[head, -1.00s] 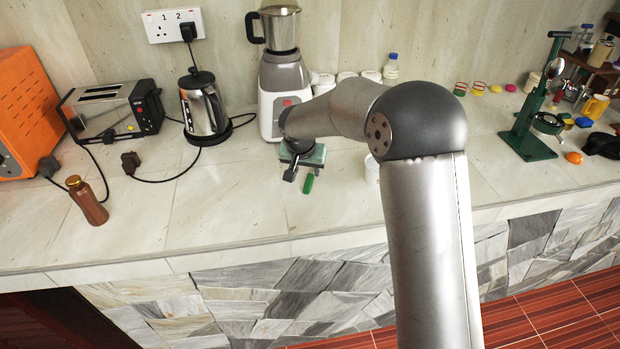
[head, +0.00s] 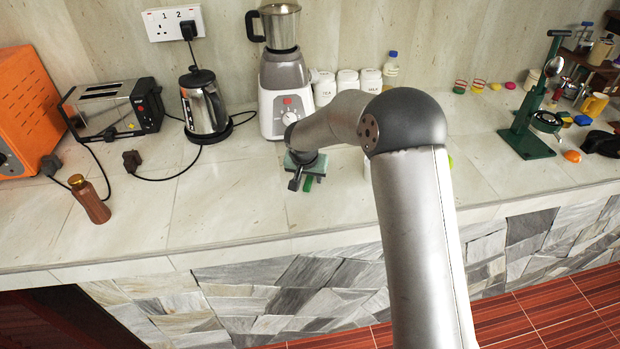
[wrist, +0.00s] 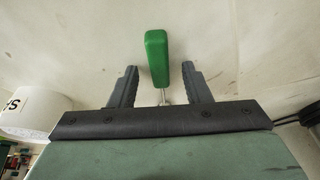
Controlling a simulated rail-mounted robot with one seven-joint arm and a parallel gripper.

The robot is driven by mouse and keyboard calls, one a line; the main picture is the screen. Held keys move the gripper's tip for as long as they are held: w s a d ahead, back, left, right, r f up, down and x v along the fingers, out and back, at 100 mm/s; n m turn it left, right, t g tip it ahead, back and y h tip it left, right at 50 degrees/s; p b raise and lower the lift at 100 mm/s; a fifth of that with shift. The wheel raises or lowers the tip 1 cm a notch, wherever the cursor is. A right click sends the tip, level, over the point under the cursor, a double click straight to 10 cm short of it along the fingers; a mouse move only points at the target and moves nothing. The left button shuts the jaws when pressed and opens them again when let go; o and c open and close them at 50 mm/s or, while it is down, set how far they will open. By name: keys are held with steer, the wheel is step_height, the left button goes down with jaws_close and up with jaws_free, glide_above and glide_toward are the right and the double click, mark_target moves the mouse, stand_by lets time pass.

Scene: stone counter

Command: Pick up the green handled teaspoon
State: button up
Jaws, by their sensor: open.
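The green handled teaspoon (wrist: 157,57) lies on the counter. In the wrist view its green handle shows between and just beyond my two open fingers, with a short bit of metal shaft below it; the rest is hidden behind my gripper. My gripper (wrist: 162,88) is open, and its fingers stand apart from the spoon on both sides. In the head view my gripper (head: 297,181) points down low over the counter in front of the blender, and a small bit of the green handle (head: 308,183) shows beside it.
The blender (head: 284,85) stands right behind my gripper. White canisters (head: 347,82) stand to its right, one lettered canister (wrist: 30,110) showing at left in the wrist view. A kettle (head: 204,105), toaster (head: 114,108) and brown bottle (head: 89,200) are to the left. The counter's front is clear.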

steer(key=shift+f, duration=0.1)
jaws_close()
stand_by(0.4)
steer(key=shift+r+p, duration=0.3)
steer(key=shift+r, duration=0.05)
step_height(320, 180, up, 3)
steer(key=shift+f+b, duration=0.1)
steer(key=shift+b, duration=0.25)
steer(key=s+d+r+b, duration=0.3)
steer(key=s+d+r, duration=0.1)
steer(key=s+r, duration=0.75)
steer(key=shift+w+a+f+p, duration=0.4)
steer(key=shift+w+a+f, duration=0.4)
steer(key=shift+f, duration=1.45)
steer(key=shift+w+a+f+p, duration=0.35)
steer(key=shift+w+a+f, duration=0.45)
steer(key=shift+f, duration=1.5)
steer(key=shift+w+a+f+p, duration=0.4)
steer(key=shift+w+a+f, duration=0.4)
steer(key=shift+f, duration=1.45)
